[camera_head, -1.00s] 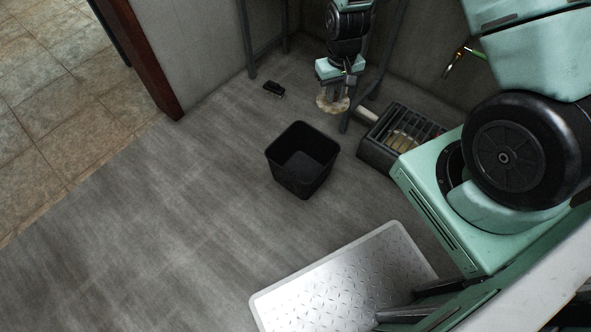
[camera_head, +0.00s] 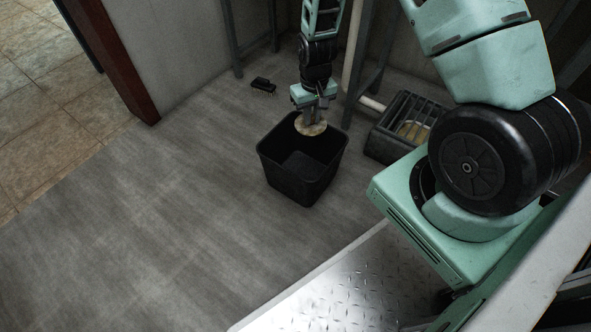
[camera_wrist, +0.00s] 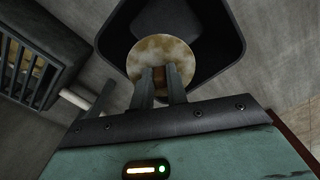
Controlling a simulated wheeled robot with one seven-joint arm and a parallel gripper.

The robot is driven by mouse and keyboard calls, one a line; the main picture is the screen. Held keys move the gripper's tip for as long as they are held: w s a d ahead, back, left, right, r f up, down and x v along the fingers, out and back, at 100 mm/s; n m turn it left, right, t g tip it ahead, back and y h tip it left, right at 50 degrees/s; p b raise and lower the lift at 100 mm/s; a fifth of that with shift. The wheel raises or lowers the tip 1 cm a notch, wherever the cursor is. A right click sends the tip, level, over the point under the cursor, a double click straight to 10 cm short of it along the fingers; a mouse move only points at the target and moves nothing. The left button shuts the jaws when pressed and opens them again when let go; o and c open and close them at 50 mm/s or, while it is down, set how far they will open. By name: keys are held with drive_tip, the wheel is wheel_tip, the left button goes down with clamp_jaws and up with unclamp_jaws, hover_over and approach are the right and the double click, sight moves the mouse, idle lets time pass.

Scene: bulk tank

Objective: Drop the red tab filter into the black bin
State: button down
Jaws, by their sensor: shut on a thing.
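The filter is a round, stained tan disc (camera_head: 311,127). It hangs from my gripper (camera_head: 311,113) over the back edge of the black bin (camera_head: 296,190). In the wrist view, my gripper (camera_wrist: 161,74) is shut on a brownish-red tab at the edge of the filter (camera_wrist: 160,49). The disc reaches out beyond the fingertips and overlaps the opening of the black bin (camera_wrist: 228,72). The bin stands upright on the floor, and the part of its inside that shows looks empty. I cannot tell the exact height of the filter above the rim.
A dark slatted box (camera_head: 385,145) stands on the floor right of the bin. A small black brush (camera_head: 263,86) lies on the floor behind, to the left. Metal posts (camera_head: 357,70) rise behind my gripper. Grey floor (camera_head: 150,220) left of the bin is clear.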

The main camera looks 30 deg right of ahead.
drive_tip(key=shift+w+a+f+b, duration=0.1)
drive_tip(key=shift+w+f+b, duration=0.15)
drive_tip(key=shift+f+b, duration=0.45)
wheel_tip(320, 180, down, 6)
drive_tip(key=b, duration=0.5)
drive_tip(key=shift+b, duration=0.35)
drive_tip(key=c, duration=1.3)
unclamp_jaws()
drive_tip(key=shift+r, duration=0.1)
wheel_tip(320, 180, up, 17)
drive_tip(key=p, duration=0.9)
drive_tip(key=shift+r+p, duration=0.15)
drive_tip(key=shift+p, duration=0.2)
